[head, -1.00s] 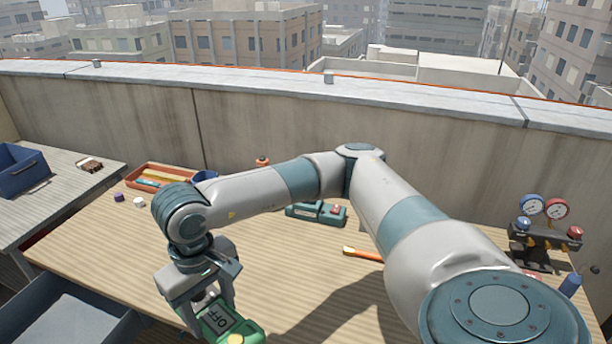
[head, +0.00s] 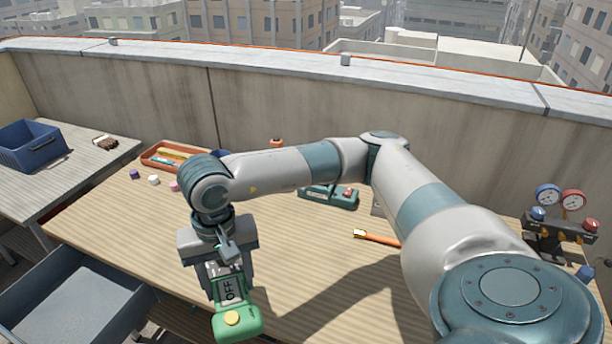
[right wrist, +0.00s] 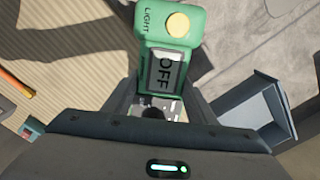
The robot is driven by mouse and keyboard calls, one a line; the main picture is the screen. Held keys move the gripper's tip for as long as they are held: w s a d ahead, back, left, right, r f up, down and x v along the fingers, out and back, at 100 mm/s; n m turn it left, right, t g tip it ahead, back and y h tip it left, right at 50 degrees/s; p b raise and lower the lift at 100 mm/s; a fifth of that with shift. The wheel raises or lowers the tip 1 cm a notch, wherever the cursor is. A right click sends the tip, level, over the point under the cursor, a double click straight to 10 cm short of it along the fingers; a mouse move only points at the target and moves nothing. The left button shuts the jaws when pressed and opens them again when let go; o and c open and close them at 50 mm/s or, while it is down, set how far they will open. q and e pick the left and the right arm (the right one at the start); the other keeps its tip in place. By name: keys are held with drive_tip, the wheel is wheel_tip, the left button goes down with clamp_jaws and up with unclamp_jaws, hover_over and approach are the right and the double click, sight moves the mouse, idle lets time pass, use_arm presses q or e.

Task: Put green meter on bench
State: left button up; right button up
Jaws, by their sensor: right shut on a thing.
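The green meter (head: 236,312) has a screen reading OFF and a yellow round button. My right gripper (head: 230,278) is shut on it and holds it at the front edge of the wooden bench (head: 130,217). In the right wrist view the meter (right wrist: 180,25) sits between the fingers of the right gripper (right wrist: 155,95), with the word LIGHT beside its button. The gap between the meter and the bench top cannot be judged exactly. My left gripper is not in view.
An orange tray (head: 160,163) with tools, a green case (head: 328,197), an orange-handled brush (head: 375,238) and a gauge manifold (head: 560,225) are on the bench. A blue bin (head: 32,145) stands on a side table.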

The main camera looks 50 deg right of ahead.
sight(240, 268)
drive_tip(key=m, duration=0.2)
drive_tip(key=d+m, duration=0.1)
drive_tip(key=m, duration=0.1)
drive_tip(key=d+m, duration=0.1)
drive_tip(key=m, duration=0.1)
drive_tip(key=shift+w+d+f, duration=0.1)
drive_tip(key=shift+w, duration=0.25)
drive_tip(key=m, duration=0.2)
drive_tip(key=d+m, duration=0.1)
drive_tip(key=shift+w+d+m, duration=0.15)
drive_tip(key=shift+m, duration=0.25)
drive_tip(key=m, duration=0.1)
drive_tip(key=d+m, duration=0.1)
drive_tip(key=m, duration=0.2)
drive_tip(key=shift+w+d+f, duration=0.1)
drive_tip(key=shift+d, duration=0.2)
drive_tip(key=d+m, duration=0.1)
drive_tip(key=m, duration=0.3)
drive_tip(key=d+m, duration=0.2)
drive_tip(key=m, duration=0.2)
drive_tip(key=d+m, duration=0.2)
drive_tip(key=m, duration=0.2)
drive_tip(key=shift+w+d+f+m, duration=0.15)
drive_tip(key=shift+w+d+m, duration=0.05)
drive_tip(key=shift+d+m, duration=0.1)
drive_tip(key=shift+w, duration=0.1)
